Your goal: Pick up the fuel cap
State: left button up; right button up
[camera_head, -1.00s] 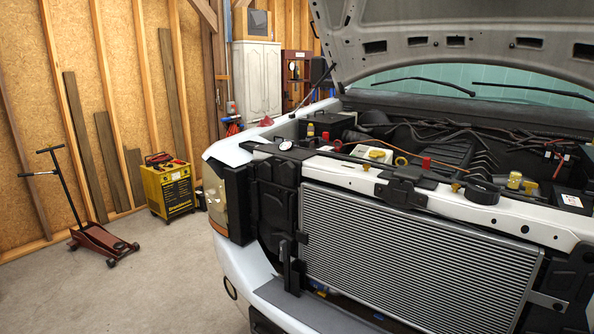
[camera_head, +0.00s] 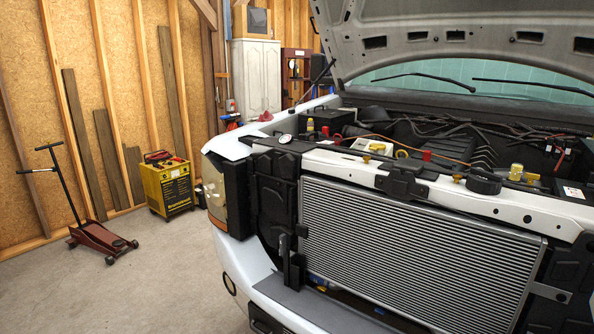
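No part clearly identifiable as the fuel cap shows. A round black cap (camera_head: 484,182) sits on the white front crossmember of the opened pickup, right of centre. A small yellow cap (camera_head: 516,171) stands just behind it to the right. I cannot tell whether either one is the fuel cap. Neither of my grippers is in view.
The pickup's exposed radiator (camera_head: 410,250) and white fender fill the right side under the raised hood (camera_head: 470,35). A red floor jack (camera_head: 100,238) and a yellow welder (camera_head: 168,187) stand at left. The concrete floor (camera_head: 170,285) between jack and truck is clear.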

aim_at(479, 181)
jog(key=i+l+z, duration=0.1)
jog(key=z, duration=0.35)
jog(key=i+z, duration=0.25)
jog(key=z, duration=0.2)
